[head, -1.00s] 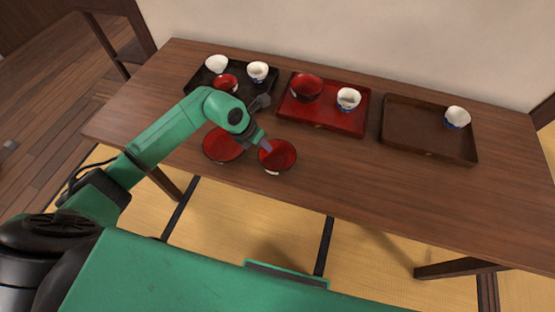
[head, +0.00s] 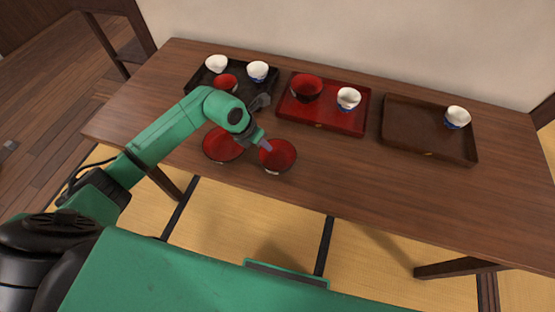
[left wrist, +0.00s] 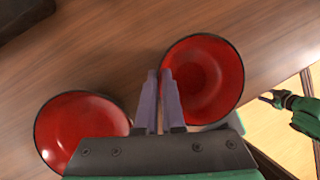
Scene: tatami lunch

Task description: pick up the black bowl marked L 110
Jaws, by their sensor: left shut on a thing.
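Two bowls with red insides and dark outer walls stand near the front edge of the table. The right bowl (head: 280,158) also shows in the left wrist view (left wrist: 208,75). My left gripper (head: 266,147) is shut on its near-left rim, with the fingers (left wrist: 160,90) pointing down at it. The left bowl (head: 221,146) stands beside it, apart from the fingers, and shows at lower left in the wrist view (left wrist: 80,130). Each has a small pale mark on its outer wall, too small to read. My right gripper (left wrist: 274,98) shows small at the wrist view's right edge; its jaw state is unclear.
A black tray (head: 196,89) at the back left holds two white cups and a small red bowl. A red tray (head: 325,114) holds a red-lined bowl (head: 306,87) and a white cup (head: 348,98). A brown tray (head: 410,125) holds one cup (head: 457,116). The table's right front is clear.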

